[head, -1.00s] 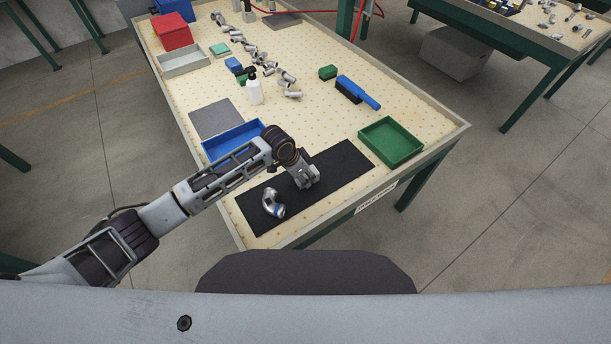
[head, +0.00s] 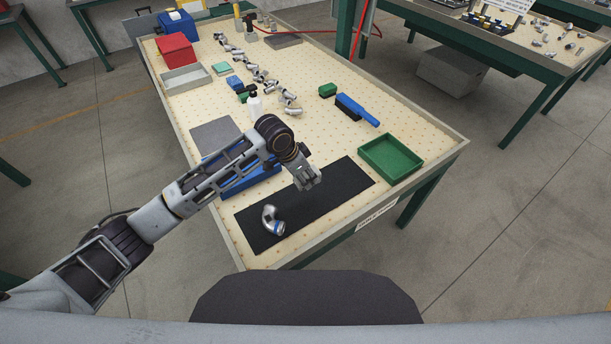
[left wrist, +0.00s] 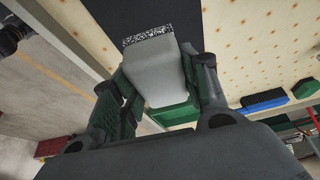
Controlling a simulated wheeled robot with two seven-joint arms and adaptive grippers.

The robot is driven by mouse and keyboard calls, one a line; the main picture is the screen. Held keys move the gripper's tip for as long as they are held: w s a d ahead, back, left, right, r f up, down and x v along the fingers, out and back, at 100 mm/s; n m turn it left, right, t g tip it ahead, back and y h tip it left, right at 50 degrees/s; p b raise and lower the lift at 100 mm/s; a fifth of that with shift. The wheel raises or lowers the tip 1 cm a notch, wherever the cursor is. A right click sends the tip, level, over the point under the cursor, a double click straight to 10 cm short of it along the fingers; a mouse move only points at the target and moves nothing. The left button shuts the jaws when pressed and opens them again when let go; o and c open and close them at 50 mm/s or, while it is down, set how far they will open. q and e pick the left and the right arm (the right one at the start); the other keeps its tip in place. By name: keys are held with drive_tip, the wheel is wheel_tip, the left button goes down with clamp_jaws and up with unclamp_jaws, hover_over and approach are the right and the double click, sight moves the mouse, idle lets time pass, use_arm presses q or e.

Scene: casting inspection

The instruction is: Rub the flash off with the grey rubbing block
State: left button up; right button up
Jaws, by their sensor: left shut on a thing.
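A silvery bent pipe casting (head: 270,221) with a blue patch near its lower end lies on the black mat (head: 335,190) at the table's near edge. I cannot make out flash on it. My left gripper (head: 307,181) is above the mat, to the right of the casting and apart from it. In the left wrist view my left gripper (left wrist: 160,85) is shut on the grey rubbing block (left wrist: 158,72), which has a speckled strip at its far end. The block is hard to make out in the head view. My right gripper is not in view.
A green tray (head: 414,152) stands right of the mat. A blue tray (head: 250,183) is partly hidden behind my left arm. A blue-handled brush (head: 357,108), a white bottle (head: 255,104) and several castings (head: 262,76) stand farther back. The mat's right part is clear.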

use_arm(q)
drive_tip(key=o, duration=0.5)
drive_tip(key=c, duration=0.3)
drive_tip(key=shift+r, duration=0.1)
